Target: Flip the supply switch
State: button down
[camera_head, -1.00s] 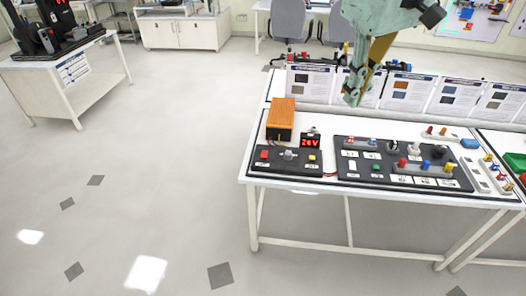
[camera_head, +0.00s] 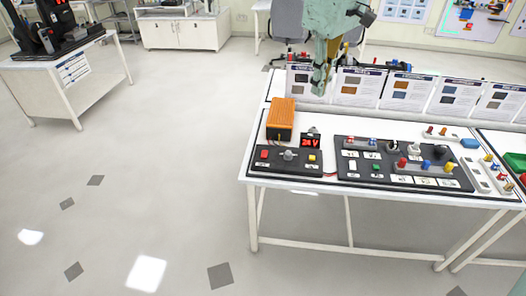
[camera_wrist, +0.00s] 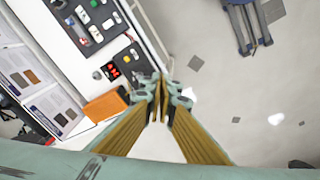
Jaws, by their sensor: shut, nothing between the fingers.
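The supply is an orange box (camera_head: 281,117) on the left of the white table, with a small display with red digits (camera_head: 310,141) beside it. In front lies a dark control panel (camera_head: 288,170) with a red button (camera_head: 264,154), a grey knob or switch (camera_head: 288,155) and a yellow button (camera_head: 312,157). I cannot tell which of these is the supply switch. My gripper (camera_head: 318,90) is shut and empty, above the back of the table, up and right of the orange box. In the wrist view my gripper (camera_wrist: 159,88) shows just right of the orange box (camera_wrist: 105,106).
A larger dark board (camera_head: 402,165) with coloured terminals and labels lies right of the control panel. Upright information sheets (camera_head: 361,86) line the table's back edge. Open floor lies left of the table. A blue-grey stool or chair (camera_wrist: 245,25) shows in the wrist view.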

jog(key=w+a+f+n+g, duration=0.1)
jog(key=w+a+f+n, duration=0.1)
jog(key=w+a+f, duration=0.35)
jog(key=w+a+f+n, duration=0.2)
jog(key=w+f, duration=0.5)
jog(key=w, duration=0.1)
jog(key=n, duration=0.4)
send_over(263, 155)
notch_tip(263, 155, down, 17)
jog(key=shift+s+r+g, duration=0.1)
jog(key=shift+g, duration=0.3)
jog(key=shift+b, duration=0.3)
notch_tip(263, 155, down, 14)
jog(key=shift+r+b, duration=0.1)
jog(key=shift+b, duration=1)
